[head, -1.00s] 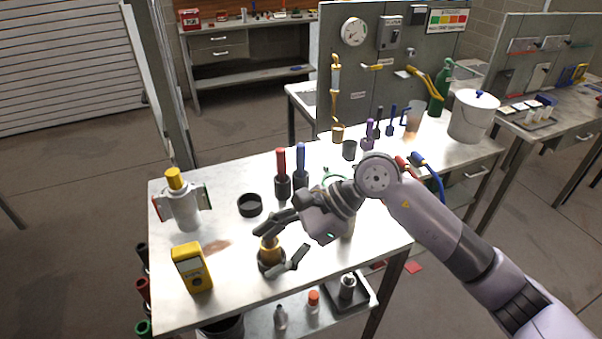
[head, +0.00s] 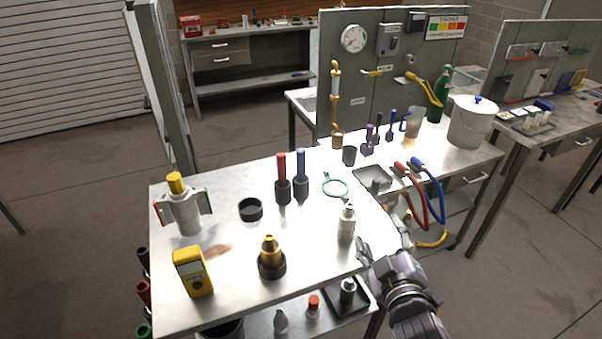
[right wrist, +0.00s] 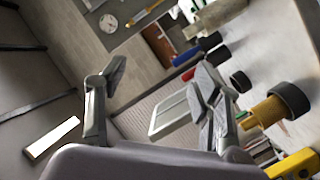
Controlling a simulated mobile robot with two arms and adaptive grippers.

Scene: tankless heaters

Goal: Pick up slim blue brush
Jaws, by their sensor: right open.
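A blue-handled brush (head: 301,168) with a dark, wide lower end stands upright on the near bench, just right of a similar red-handled one (head: 282,170). A smaller, thinner blue-handled item (head: 391,122) stands farther back near the panel; I cannot tell for sure which is the slim one. My right gripper (head: 383,246) is open and empty by the right front edge of the bench, apart from both. My left gripper is not in view.
A white bottle (head: 346,224) stands close left of my right gripper. A brass fitting (head: 269,255), yellow meter (head: 193,272), black ring (head: 250,209) and green ring (head: 336,187) are on the bench. Red and blue hoses (head: 432,190) hang at the right edge.

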